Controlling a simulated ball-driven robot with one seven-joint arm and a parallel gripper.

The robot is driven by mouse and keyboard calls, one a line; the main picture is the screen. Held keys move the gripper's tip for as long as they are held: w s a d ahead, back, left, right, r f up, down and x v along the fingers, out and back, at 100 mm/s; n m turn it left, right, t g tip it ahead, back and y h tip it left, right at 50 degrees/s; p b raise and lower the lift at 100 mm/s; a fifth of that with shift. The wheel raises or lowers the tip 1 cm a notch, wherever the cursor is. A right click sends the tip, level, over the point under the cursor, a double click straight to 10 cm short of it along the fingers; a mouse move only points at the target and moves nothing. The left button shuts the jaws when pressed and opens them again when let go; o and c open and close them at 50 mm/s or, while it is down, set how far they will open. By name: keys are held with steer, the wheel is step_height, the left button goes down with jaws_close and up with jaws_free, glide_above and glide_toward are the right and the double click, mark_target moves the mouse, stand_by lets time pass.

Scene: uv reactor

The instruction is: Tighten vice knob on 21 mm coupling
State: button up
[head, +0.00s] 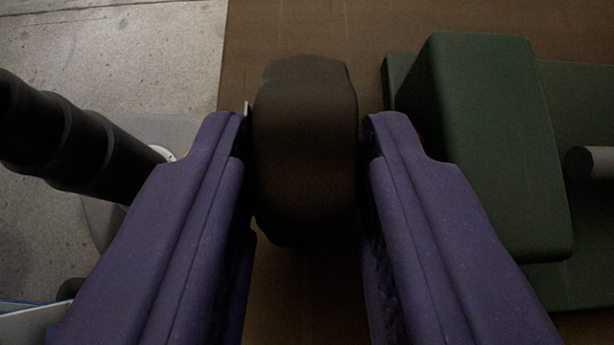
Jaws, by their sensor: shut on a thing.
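My gripper (305,150) has two purple fingers that reach up from the bottom of the head view. It is shut on a dark, rounded knob (305,150), with one finger on each side of it. The green vice body (490,140) stands just to the right of the knob, on a flat green base (585,95). A grey rod (592,163) shows at the right edge beside the green block. I cannot make out the 21 mm coupling. The link between knob and vice is hidden behind the right finger.
A brown bench top (300,25) lies under the knob and vice. Its left edge drops to a grey concrete floor (120,45). A black ribbed tube (60,135) runs in from the left, close to my left finger. A pale panel (25,325) shows at the lower left.

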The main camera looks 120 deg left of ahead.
steer(key=shift+f, duration=0.1)
stand_by(0.3)
steer(key=o, duration=0.7)
